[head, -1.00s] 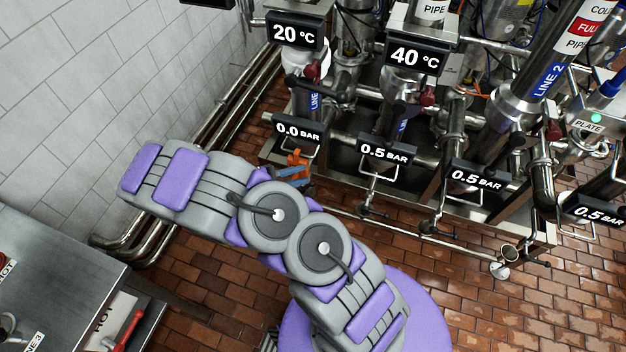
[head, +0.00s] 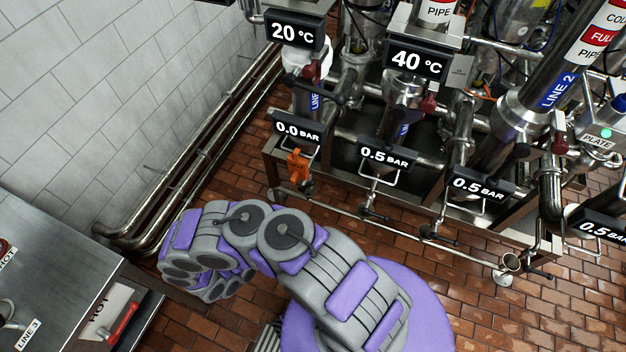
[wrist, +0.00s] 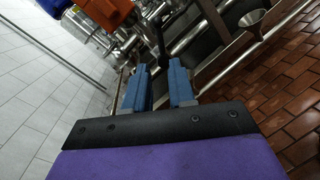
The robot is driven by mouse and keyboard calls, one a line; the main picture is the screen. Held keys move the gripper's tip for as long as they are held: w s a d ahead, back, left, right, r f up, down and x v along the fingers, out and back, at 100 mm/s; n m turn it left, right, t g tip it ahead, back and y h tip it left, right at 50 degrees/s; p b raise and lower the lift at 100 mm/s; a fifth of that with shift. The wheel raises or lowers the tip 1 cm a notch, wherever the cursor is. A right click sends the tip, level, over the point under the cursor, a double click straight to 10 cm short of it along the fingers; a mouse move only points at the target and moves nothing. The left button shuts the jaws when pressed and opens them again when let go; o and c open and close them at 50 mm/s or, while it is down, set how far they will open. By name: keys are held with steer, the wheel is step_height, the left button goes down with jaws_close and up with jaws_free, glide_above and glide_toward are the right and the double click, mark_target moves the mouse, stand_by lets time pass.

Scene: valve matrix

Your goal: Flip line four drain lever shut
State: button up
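An orange lever-like part (head: 298,166) stands upright on a small valve fitting below the 0.0 BAR display (head: 298,130), at the left end of the pipe rack. No line-four label is readable, so I cannot confirm which line it serves. An orange part (wrist: 106,12) also shows at the top left of the wrist view. My gripper (wrist: 159,86) has two blue fingers set apart, with a clear gap and nothing held. The orange part lies beyond the fingers and to their left, apart from them. In the head view my folded arm hides the gripper.
Several black-handled drain valves, one (head: 372,215) among them, sit along the low front pipe (head: 400,228). A metal funnel (wrist: 252,18) shows in the wrist view. Floor pipes (head: 205,150) run along the tiled wall. A steel cabinet (head: 50,265) stands at the left; brick floor is open at right.

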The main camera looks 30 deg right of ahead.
mark_target(308, 186)
steer(key=b+x, duration=0.3)
steer(key=x, duration=1.4)
steer(key=shift+b, duration=0.35)
jaws_close()
